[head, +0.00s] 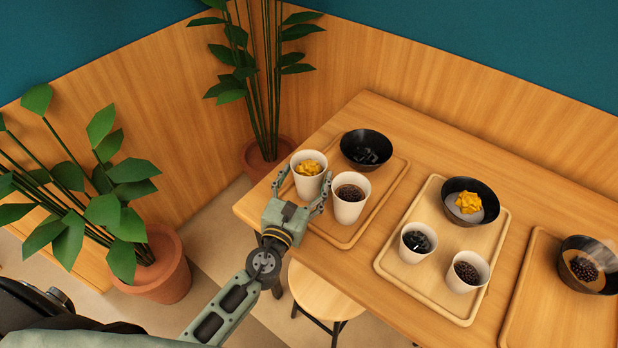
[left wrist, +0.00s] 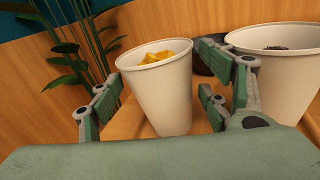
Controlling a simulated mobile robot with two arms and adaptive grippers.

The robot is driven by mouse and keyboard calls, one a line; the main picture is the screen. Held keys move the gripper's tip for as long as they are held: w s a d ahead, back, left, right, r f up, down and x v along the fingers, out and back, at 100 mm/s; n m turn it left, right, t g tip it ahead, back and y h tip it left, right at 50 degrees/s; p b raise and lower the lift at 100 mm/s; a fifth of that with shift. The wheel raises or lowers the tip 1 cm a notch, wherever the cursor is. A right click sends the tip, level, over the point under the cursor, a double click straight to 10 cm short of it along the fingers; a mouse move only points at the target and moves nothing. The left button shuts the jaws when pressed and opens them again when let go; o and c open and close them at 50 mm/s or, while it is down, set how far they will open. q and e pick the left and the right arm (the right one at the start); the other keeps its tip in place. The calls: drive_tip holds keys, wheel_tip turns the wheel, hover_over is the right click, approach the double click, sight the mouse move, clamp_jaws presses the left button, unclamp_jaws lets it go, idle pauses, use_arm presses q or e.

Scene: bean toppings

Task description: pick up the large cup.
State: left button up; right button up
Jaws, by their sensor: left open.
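A large white cup with yellow chunks (head: 308,180) stands upright on the left wooden tray (head: 345,235). A second large white cup with dark contents (head: 349,205) stands to its right. My left gripper (head: 303,176) is open, with one finger left of the yellow-topped cup and the other in the gap between the two cups. In the left wrist view the yellow-topped cup (left wrist: 163,92) stands between the spread fingers (left wrist: 160,88), and the dark-filled cup (left wrist: 275,75) is beyond the right finger. Whether the fingers touch either cup is unclear. My right gripper is not in view.
A black bowl (head: 366,149) sits behind the cups on the left tray. The middle tray (head: 420,275) holds two smaller cups (head: 417,242) and a black bowl with yellow chunks (head: 470,201). Another tray with a bowl (head: 588,264) is at right. Potted plants (head: 155,263) stand at left.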

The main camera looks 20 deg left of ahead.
sight(313, 160)
use_arm(q)
drive_tip(key=w, duration=0.3)
drive_tip(key=shift+w+f, duration=0.1)
drive_tip(key=shift+w, duration=0.05)
drive_tip(key=shift+c, duration=0.3)
drive_tip(key=c, duration=1.1)
